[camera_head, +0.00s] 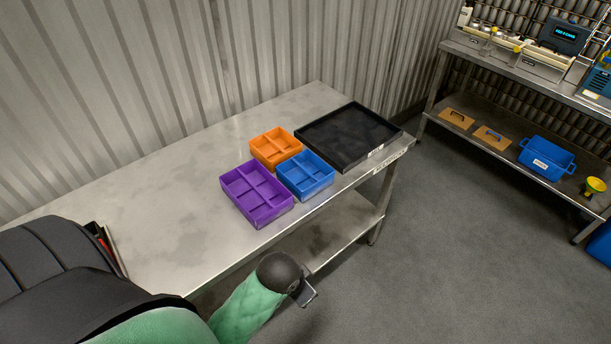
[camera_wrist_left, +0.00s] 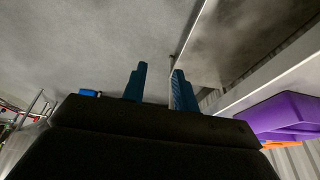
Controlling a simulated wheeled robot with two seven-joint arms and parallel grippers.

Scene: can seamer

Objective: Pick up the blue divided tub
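The blue divided tub (camera_head: 305,175) stands upright on the metal table near its front edge. It sits close beside a purple divided tub (camera_head: 257,194) and an orange divided tub (camera_head: 275,147). My left gripper (camera_head: 304,292) is below and in front of the table's front edge, well apart from the blue divided tub. In the left wrist view its two fingers (camera_wrist_left: 160,72) are apart with nothing between them, so it is open. The purple tub (camera_wrist_left: 285,115) shows at the right of that view. My right gripper is not in view.
A black tray (camera_head: 348,134) lies right behind the blue tub at the table's far end. The table's left part (camera_head: 150,185) is mostly clear. A blue handled bin (camera_head: 546,158) sits on a separate shelf at the right. Open floor lies between.

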